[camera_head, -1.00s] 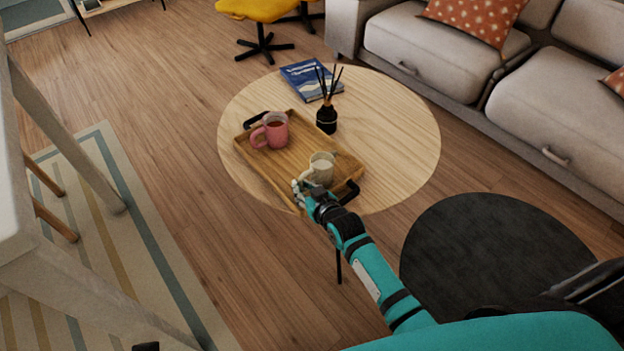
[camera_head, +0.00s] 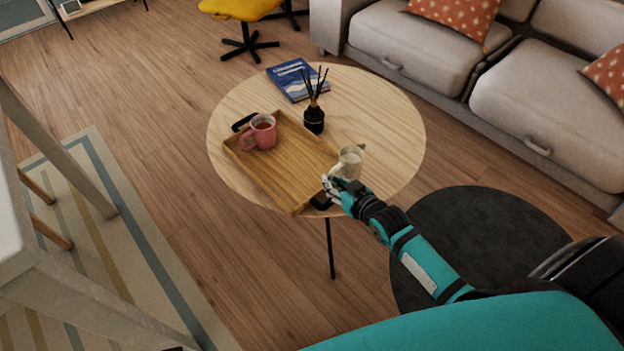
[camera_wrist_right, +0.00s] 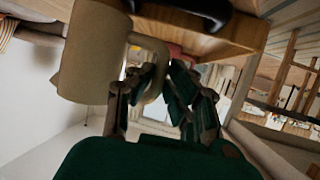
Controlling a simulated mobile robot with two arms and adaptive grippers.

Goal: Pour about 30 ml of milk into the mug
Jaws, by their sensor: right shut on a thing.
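The pink mug (camera_head: 262,133) stands upright on the left part of the wooden tray (camera_head: 290,207), with dark liquid inside. A cream jug (camera_head: 350,160) with pale contents shows at the tray's right end. My right gripper (camera_head: 332,188) is shut on the jug's handle. In the right wrist view the gripper (camera_wrist_right: 155,85) closes around the handle of the jug (camera_wrist_right: 92,55). The jug looks about upright in the head view and appears held above the table, clear of the tray. Its contents cannot be identified for certain. My left gripper is not in view.
The tray rests on a round wooden table (camera_head: 390,125). A black reed diffuser (camera_head: 314,120) and a blue book (camera_head: 298,80) stand behind it. The table's right side is clear. A sofa (camera_head: 540,110) lies behind, a dark round pouf (camera_head: 480,225) at right.

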